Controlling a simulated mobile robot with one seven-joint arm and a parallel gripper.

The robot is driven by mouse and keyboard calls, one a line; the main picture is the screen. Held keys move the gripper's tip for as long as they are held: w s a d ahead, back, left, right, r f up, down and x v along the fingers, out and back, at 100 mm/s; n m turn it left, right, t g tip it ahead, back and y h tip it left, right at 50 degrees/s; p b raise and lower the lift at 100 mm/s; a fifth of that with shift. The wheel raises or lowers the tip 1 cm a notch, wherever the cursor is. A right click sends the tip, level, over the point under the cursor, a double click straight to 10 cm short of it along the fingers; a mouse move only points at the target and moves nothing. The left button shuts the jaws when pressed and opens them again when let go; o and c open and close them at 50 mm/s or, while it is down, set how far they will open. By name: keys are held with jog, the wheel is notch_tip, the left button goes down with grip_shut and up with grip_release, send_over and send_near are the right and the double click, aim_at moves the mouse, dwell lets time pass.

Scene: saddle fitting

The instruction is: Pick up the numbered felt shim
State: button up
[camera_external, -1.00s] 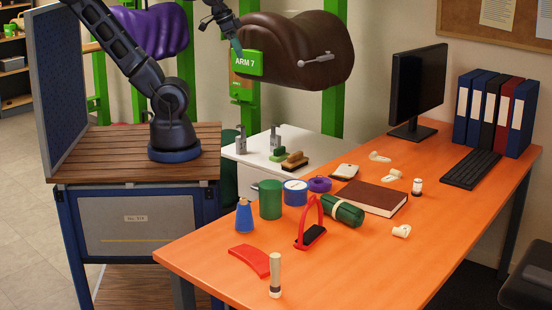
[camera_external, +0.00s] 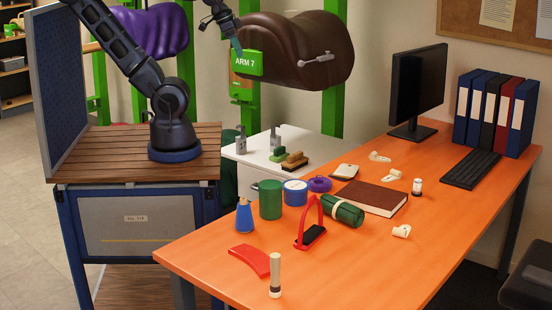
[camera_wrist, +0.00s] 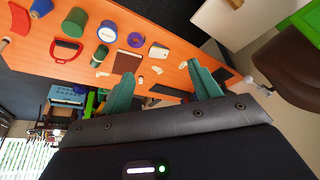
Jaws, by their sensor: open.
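A flat, curved red piece (camera_external: 250,260) lies on the near left part of the orange desk; it may be the felt shim, but I can read no number on it. In the wrist view the red piece (camera_wrist: 18,18) shows at the upper left edge. My gripper (camera_external: 237,46) is up at the back, beside the green ARM 7 sign and the brown saddle form, far from the red piece. In the wrist view my gripper (camera_wrist: 160,72) has its two teal fingers spread apart, with nothing between them.
Around the red piece stand a blue cone-shaped spool (camera_external: 244,216), a cream cylinder (camera_external: 275,276) and a red stirrup-like item (camera_external: 311,236). Farther back are a green cylinder (camera_external: 270,199), a green roll (camera_external: 342,211) and a brown book (camera_external: 371,197). The desk's front right is clear.

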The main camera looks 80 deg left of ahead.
jog(key=shift+w, duration=0.1)
jog(key=w+d+f+n+g+h, duration=0.2)
jog(key=w+d+n+h, duration=0.15)
jog(key=w, duration=0.45)
jog(key=w+d+f+n+g+h, duration=0.1)
jog(key=w+d+f+n+h, duration=0.2)
jog(key=w, duration=0.5)
jog(key=n+t+h, duration=0.4)
jog(key=n+t, duration=0.2)
jog(key=n, duration=1)
send_over(368, 158)
jog(key=s+d, duration=0.7)
jog(key=s, duration=0.2)
notch_tip(368, 158, down, 21)
jog(key=w+a+f+n+t+y, duration=0.1)
jog(key=a+f+n, duration=0.1)
jog(key=f, duration=0.3)
jog(key=w+a+f+n+t+y, duration=0.1)
jog(key=w+a+f+n, duration=0.1)
jog(key=a+f, duration=0.2)
jog(key=w+a+f+n+t+y, duration=0.1)
jog(key=w+a+f+n, duration=0.1)
jog(key=f, duration=0.5)
jog(key=shift+w+a+f+n+t, duration=0.1)
jog(key=shift+a+f+n+t, duration=0.1)
jog(key=shift+a, duration=0.25)
jog(key=shift+w+a+f+n+t, duration=0.1)
jog(key=shift+a+n, duration=0.05)
jog(key=shift+a, duration=0.3)
jog(key=shift+x, duration=2.5)
